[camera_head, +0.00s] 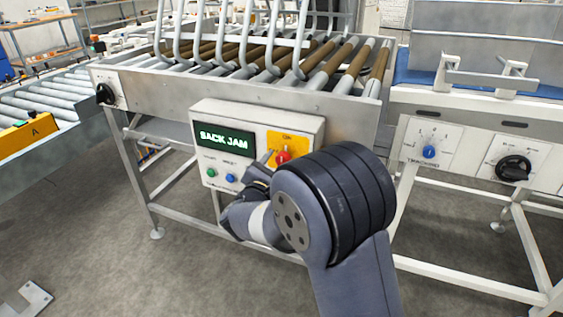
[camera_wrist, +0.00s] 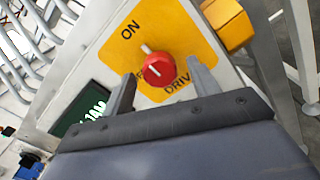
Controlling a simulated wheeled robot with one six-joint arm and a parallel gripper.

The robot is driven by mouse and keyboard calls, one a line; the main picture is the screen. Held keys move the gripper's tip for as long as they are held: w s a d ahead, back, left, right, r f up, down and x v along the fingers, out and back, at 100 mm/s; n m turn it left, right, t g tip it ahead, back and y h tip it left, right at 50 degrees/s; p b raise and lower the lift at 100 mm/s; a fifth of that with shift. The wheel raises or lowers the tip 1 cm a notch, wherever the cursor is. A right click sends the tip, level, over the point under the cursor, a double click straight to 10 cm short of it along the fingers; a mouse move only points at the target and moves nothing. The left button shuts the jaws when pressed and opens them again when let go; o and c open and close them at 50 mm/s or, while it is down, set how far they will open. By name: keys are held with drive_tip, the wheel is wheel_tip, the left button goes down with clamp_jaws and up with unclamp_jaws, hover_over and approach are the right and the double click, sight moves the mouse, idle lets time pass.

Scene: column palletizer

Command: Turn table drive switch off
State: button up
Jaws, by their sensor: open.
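The drive switch is a round red knob (camera_head: 283,157) on a yellow plate (camera_head: 287,139) on the panel of the table. In the wrist view the knob (camera_wrist: 158,69) shows near the middle, with a pale pointer toward the upper left, roughly at the ON label (camera_wrist: 130,29). A DRIVE label is partly covered by my right finger, and letters beside the knob are mostly hidden. My gripper (camera_wrist: 163,88) is open, with one finger on each side of the knob in the picture. I cannot tell whether the fingers touch it. In the head view my arm partly hides the panel.
The control box (camera_head: 209,111) has a green display (camera_head: 224,141) reading SACK JAM, with green (camera_head: 211,173) and blue (camera_head: 231,178) buttons below. A blue TRACKING knob (camera_head: 429,152) and black knobs (camera_head: 514,168) are on neighbouring panels. Bent bars (camera_head: 246,35) stand over the rollers.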

drive_tip(key=shift+x, duration=0.95)
drive_tip(key=c, duration=1)
